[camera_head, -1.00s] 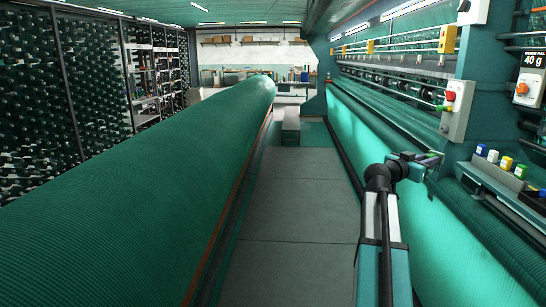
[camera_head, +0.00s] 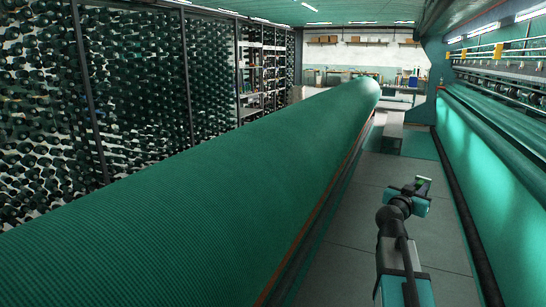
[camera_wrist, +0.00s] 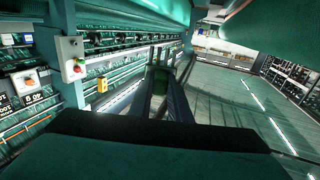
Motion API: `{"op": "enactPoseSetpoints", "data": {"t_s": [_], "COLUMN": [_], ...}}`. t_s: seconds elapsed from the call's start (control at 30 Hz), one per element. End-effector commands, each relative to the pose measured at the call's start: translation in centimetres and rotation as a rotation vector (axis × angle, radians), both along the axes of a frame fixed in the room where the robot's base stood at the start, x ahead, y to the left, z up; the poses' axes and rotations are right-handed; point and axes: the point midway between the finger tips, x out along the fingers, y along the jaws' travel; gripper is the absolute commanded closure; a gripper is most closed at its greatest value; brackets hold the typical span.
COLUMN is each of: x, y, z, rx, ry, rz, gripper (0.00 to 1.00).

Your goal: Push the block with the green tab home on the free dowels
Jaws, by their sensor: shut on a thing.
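My gripper (camera_head: 422,186) is held out over the floor of the aisle and is shut on a small block with a green tab (camera_head: 424,180). The block also shows dark green between the two fingers of my gripper (camera_wrist: 161,68) in the wrist view, where the block (camera_wrist: 157,80) is small and dim. Much of it is hidden by the fingers. The free dowels are not identifiable in either view now.
A huge green netting roll (camera_head: 230,190) lies along the left of the aisle. The netting machine (camera_head: 500,130) stands at the right. A grey step or bench (camera_head: 392,132) is ahead. The grey floor (camera_head: 350,225) between is clear. A control box (camera_wrist: 72,58) shows in the wrist view.

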Motion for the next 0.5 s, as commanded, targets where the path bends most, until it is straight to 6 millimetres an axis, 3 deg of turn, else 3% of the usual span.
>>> {"op": "enactPoseSetpoints", "data": {"t_s": [0.03, 0.2, 0.5], "x": [0.8, 3.2, 6.2], "y": [2.0, 8.0, 19.0], "z": [-0.5, -1.8, -3.7], "rx": [0.001, 0.001, 0.001], "ry": [0.001, 0.001, 0.001], "rz": [0.037, 0.161, 0.388], "gripper": [1.0, 1.0, 1.0]}}
